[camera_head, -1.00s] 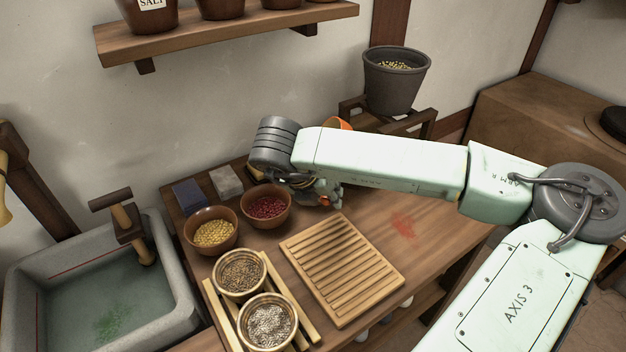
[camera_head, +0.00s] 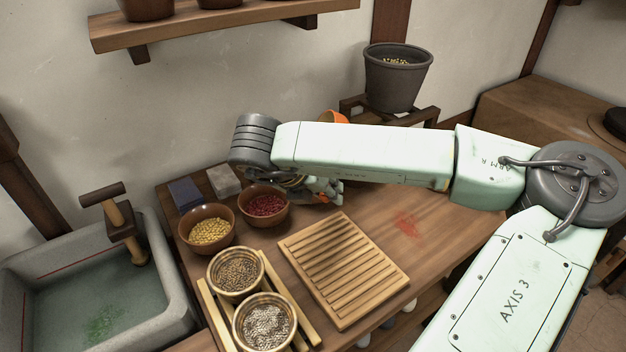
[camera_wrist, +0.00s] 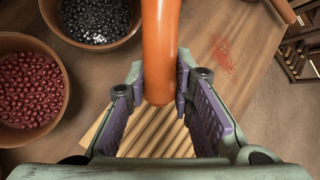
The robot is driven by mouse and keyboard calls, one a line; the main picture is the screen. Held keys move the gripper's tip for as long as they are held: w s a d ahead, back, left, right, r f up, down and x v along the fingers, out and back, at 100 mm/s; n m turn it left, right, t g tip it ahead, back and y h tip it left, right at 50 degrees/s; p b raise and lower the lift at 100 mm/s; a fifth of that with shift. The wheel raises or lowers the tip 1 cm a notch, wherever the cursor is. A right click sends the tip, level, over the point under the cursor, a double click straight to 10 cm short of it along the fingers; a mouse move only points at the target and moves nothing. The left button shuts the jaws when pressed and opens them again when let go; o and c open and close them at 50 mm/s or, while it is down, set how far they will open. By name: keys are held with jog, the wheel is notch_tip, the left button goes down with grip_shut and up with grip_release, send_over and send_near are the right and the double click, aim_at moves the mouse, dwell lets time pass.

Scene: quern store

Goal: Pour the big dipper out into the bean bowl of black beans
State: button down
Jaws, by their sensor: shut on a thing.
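My gripper (camera_wrist: 159,80) is shut on the orange handle of the big dipper (camera_wrist: 160,45) in the wrist view. The dipper's bowl end lies outside that view. In the head view an orange piece (camera_head: 334,116), which looks like part of the dipper, shows above my arm; its contents are hidden. My gripper (camera_head: 322,190) is partly hidden under my arm there. The bean bowl of black beans (camera_wrist: 132,30) is brown and stands at the upper left of the wrist view, left of the handle. My arm hides it in the head view.
Bowls of red beans (camera_head: 287,217) and yellow grains (camera_head: 183,234) stand left on the table. Two small pots sit in a wooden rack (camera_head: 215,318) beside a slatted board (camera_head: 340,268). A grey bucket (camera_head: 397,85) stands behind.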

jog(key=shift+d+f+b, duration=0.25)
jog(key=shift+b, duration=0.5)
jog(key=shift+f+h+b, duration=0.1)
jog(key=shift+h+b, duration=0.2)
jog(key=shift+b, duration=0.15)
jog(key=shift+d+f+t+b, duration=0.1)
jog(key=shift+f+t+b, duration=0.2)
jog(key=shift+b, duration=0.55)
jog(key=shift+r, duration=0.1)
jog(key=shift+h, duration=0.3)
jog(key=shift+d+b, duration=0.15)
jog(key=shift+b, duration=0.5)
